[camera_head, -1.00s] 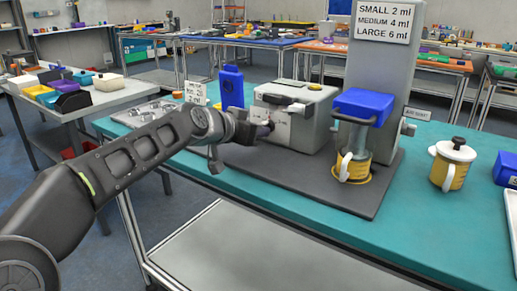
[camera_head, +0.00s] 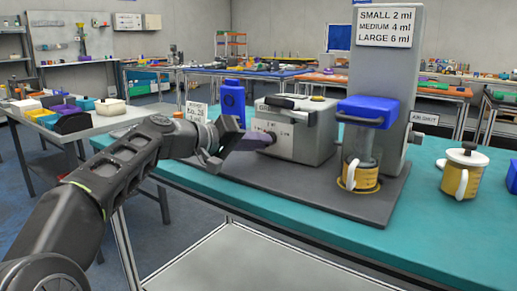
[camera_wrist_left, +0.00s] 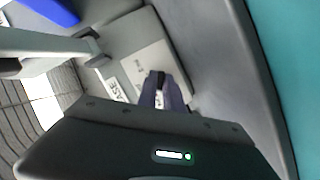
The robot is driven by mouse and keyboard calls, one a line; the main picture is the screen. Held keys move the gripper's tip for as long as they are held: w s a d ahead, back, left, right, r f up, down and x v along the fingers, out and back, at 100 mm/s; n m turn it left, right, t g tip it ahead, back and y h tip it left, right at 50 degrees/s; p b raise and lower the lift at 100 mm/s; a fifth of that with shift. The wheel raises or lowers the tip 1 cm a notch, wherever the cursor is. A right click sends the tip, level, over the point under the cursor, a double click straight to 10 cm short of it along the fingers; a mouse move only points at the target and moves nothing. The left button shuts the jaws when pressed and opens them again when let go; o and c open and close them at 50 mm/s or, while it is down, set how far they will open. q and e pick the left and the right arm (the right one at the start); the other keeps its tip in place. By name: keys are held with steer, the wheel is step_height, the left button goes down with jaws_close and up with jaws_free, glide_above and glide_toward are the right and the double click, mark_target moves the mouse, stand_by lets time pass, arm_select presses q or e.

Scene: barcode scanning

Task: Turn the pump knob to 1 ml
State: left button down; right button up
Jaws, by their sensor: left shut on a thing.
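The grey pump box (camera_head: 308,143) stands on the dark base plate, with a pale scale panel (camera_head: 294,137) on its front. My left gripper (camera_head: 268,137) reaches in from the left and is shut at the pump's front, on the small dark pump knob, which its fingers mostly cover. In the left wrist view the purplish fingers (camera_wrist_left: 162,92) close around the dark knob (camera_wrist_left: 157,79) in front of the pale panel (camera_wrist_left: 147,67). The knob's setting is not readable. My right gripper is not in view.
A grey column with a blue-topped dispenser (camera_head: 366,109) stands right of the pump, a yellow-banded jug (camera_head: 359,181) under it. Another lidded jug (camera_head: 465,173) stands farther right. A blue bottle (camera_head: 232,103) and a white sign (camera_head: 196,112) are behind my gripper. The teal bench front (camera_head: 290,223) is clear.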

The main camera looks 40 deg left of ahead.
arm_select(q)
steer(key=shift+n+b, duration=0.35)
steer(key=shift+n, duration=0.35)
steer(key=shift+h, duration=0.4)
steer(key=c, duration=1.5)
jaws_free()
steer(key=p+v, duration=0.1)
steer(key=v, duration=0.6)
steer(key=shift+s+a, duration=0.1)
steer(key=shift+s, duration=0.3)
steer(key=shift+f, duration=0.1)
